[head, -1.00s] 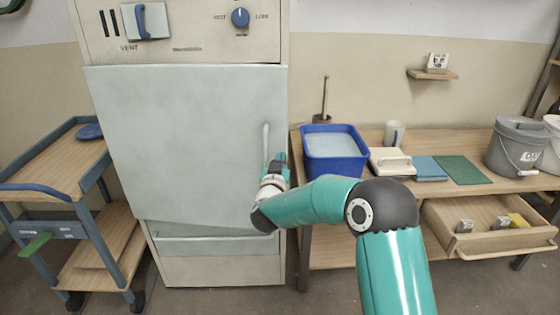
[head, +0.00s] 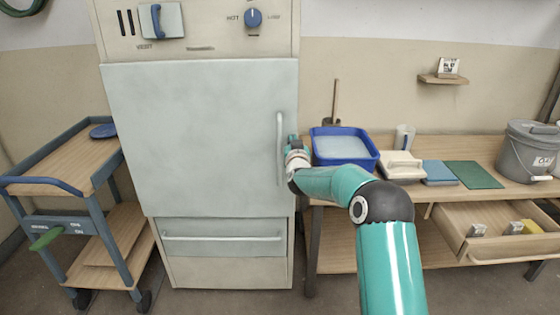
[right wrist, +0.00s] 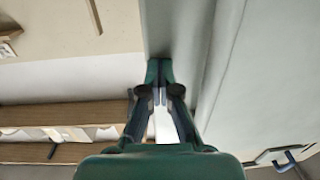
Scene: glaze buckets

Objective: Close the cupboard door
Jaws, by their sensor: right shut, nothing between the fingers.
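The cupboard door (head: 200,135) is a pale grey-white panel on the front of the tall cabinet in the head view. It looks flush with the cabinet front, with its lower edge level. Its vertical handle (head: 280,145) is near its right edge. My right gripper (head: 292,143) is shut and empty at the door's right edge, just right of the handle. In the right wrist view its fingertips (right wrist: 160,70) meet beside a pale panel; I cannot tell whether they touch it. My left gripper is not in view.
A blue-framed trolley (head: 70,165) stands left of the cabinet. A workbench (head: 415,205) on the right holds a blue tub (head: 372,160), a grey bucket (head: 526,150) and tiles. Its drawer (head: 510,246) is pulled out. A lower drawer (head: 225,238) sits under the door.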

